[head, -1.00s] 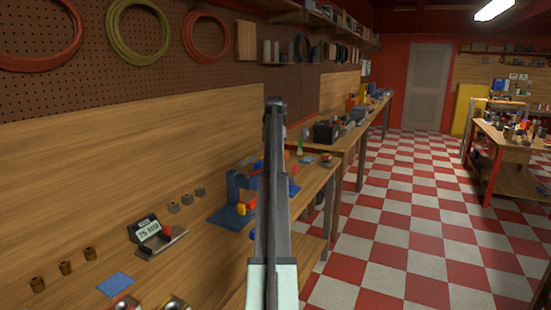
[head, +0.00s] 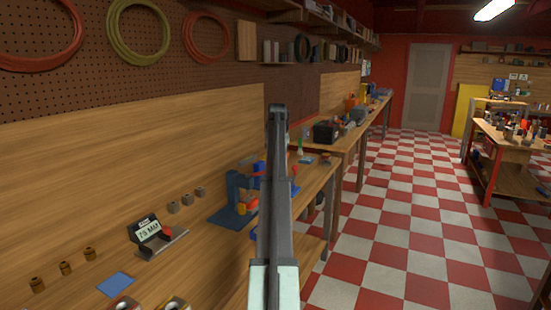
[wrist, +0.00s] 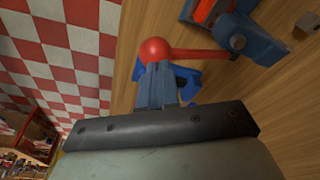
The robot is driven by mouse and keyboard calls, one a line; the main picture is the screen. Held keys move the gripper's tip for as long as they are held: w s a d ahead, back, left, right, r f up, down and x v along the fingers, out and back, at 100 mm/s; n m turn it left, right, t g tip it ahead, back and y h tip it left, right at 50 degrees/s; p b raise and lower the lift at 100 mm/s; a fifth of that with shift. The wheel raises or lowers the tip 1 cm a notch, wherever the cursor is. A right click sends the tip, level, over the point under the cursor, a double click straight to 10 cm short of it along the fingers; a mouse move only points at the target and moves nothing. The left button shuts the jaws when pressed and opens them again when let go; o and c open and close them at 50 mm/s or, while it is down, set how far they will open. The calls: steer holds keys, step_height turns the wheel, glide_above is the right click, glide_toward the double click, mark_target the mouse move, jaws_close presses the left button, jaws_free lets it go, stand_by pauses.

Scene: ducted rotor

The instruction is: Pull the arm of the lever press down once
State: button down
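The lever press (head: 233,188) is blue and stands on the wooden bench, partly hidden behind my arm in the head view. In the wrist view its blue body (wrist: 235,35) is at the upper right. Its red lever arm (wrist: 205,54) runs left to a red ball knob (wrist: 155,49). My gripper (wrist: 157,68) has its grey-blue fingers close together, with no clear gap. The fingertips overlap the lower edge of the knob in the picture. I cannot tell whether they touch it. In the head view my fingers are hidden behind my arm.
A 75 MM sign stand (head: 148,229), a blue card (head: 115,284) and several small cylinders (head: 65,268) sit on the bench, left of the press. The checkered floor (head: 400,220) is clear to the right. A second bench (head: 505,150) stands at the far right.

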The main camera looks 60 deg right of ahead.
steer(key=shift+f, duration=0.1)
stand_by(0.3)
steer(key=shift+s+f, duration=0.2)
steer(key=shift+f, duration=0.25)
steer(key=shift+s+f, duration=0.2)
steer(key=shift+f, duration=0.35)
steer(key=shift+s+f, duration=0.2)
steer(key=shift+f, duration=0.95)
steer(key=shift+s+f, duration=0.1)
steer(key=shift+f, duration=1)
